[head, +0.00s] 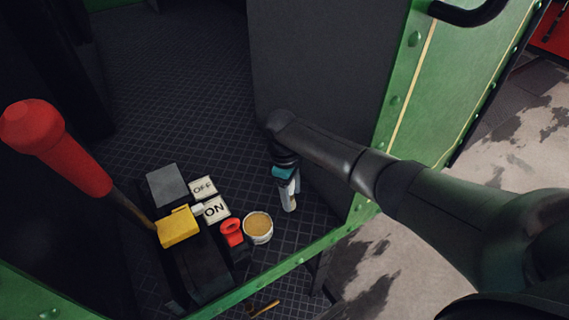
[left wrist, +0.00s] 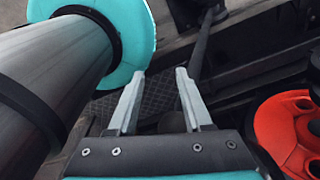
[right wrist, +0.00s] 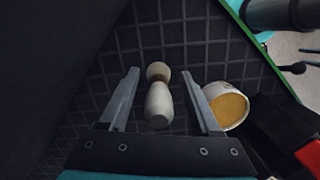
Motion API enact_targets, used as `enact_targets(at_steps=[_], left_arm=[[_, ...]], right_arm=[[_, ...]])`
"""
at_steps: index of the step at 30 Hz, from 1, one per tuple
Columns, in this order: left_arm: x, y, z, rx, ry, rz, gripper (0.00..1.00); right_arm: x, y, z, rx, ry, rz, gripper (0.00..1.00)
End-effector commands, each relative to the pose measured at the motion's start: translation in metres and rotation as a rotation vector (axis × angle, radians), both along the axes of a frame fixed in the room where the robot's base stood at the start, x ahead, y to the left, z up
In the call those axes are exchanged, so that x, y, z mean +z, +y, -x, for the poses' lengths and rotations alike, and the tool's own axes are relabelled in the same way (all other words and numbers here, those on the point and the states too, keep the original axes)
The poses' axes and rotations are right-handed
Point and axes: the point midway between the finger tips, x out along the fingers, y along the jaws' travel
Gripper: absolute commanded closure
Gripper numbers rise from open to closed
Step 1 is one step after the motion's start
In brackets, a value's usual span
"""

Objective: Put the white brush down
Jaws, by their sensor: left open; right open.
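The pale white brush (right wrist: 158,106) is on the dark gridded floor, between the spread fingers of my right gripper (right wrist: 160,78) in the right wrist view. The fingers stand apart from it on both sides. I cannot tell whether it stands or lies. In the head view the right gripper (head: 287,185) points down to the floor, and a white part beside its fingers is too small to tell from the brush. My left gripper (left wrist: 160,72) is open and empty in the left wrist view; it does not show in the head view.
A round tub (head: 258,227) with tan contents stands close by; it also shows in the right wrist view (right wrist: 228,106). Left of it are the ON block (head: 215,209), OFF block (head: 203,188) and a yellow block (head: 178,227). A green wall edge (head: 400,90) borders the right.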

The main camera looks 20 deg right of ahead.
Motion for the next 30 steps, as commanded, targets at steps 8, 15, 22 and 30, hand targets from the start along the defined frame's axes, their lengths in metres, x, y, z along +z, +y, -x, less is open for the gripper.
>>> enact_targets(at_steps=[8, 15, 22, 30], left_arm=[[0.01, 0.0, 0.001, 0.0, 0.001, 0.0, 0.5], [0.014, 0.0, 0.001, 0.0, 0.001, 0.0, 0.5], [0.015, 0.0, 0.001, 0.0, 0.001, 0.0, 0.5], [0.015, 0.0, 0.001, 0.0, 0.001, 0.0, 0.5]], right_arm=[[0.073, 0.012, -0.016, 0.0, -0.009, -0.003, 0.36], [0.123, 0.016, -0.02, -0.001, -0.008, -0.003, 0.36], [0.145, 0.018, -0.022, 0.0, -0.005, -0.003, 0.36], [0.147, 0.019, -0.022, 0.0, -0.004, -0.003, 0.36]])
